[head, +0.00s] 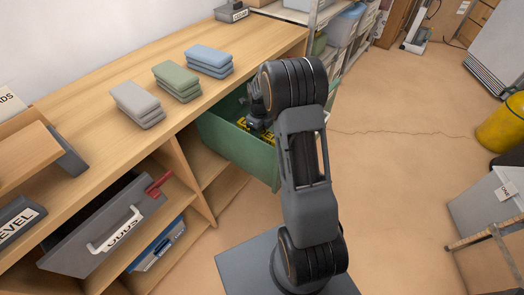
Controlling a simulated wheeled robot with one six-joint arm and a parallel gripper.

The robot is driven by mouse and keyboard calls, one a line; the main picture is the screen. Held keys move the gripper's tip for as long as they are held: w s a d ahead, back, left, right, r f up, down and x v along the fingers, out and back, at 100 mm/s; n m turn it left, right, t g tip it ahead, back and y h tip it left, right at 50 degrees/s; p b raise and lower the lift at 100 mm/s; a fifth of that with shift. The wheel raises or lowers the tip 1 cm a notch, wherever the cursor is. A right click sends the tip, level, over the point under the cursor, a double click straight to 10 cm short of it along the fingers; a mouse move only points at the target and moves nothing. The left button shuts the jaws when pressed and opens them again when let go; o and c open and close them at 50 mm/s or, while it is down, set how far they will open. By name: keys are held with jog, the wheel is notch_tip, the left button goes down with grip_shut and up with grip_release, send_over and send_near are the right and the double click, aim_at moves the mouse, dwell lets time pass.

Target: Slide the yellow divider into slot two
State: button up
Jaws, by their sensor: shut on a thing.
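A yellow piece with dark markings (243,124), which looks like the divider, shows in small part inside the open green drawer (232,146). My gripper (256,121) reaches down into the drawer and is shut on this yellow piece. My arm hides much of the drawer's right side. The slots inside the drawer cannot be made out, so I cannot tell which slot the yellow piece is at or how deep it sits.
Stacks of grey (138,104), green (176,81) and blue (209,61) slabs lie on the wooden bench top (90,100). A grey drawer labelled ODDS (75,252) sticks out at lower left. Shelves with bins (346,24) stand behind.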

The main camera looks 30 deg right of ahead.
jog(key=shift+f+b, duration=1.95)
jog(key=shift+f, duration=1.25)
jog(key=o, duration=1.4)
jog(key=shift+c, duration=0.2)
jog(key=shift+r, duration=0.2)
jog(key=shift+r+p, duration=3.45)
jog(key=shift+r, duration=0.9)
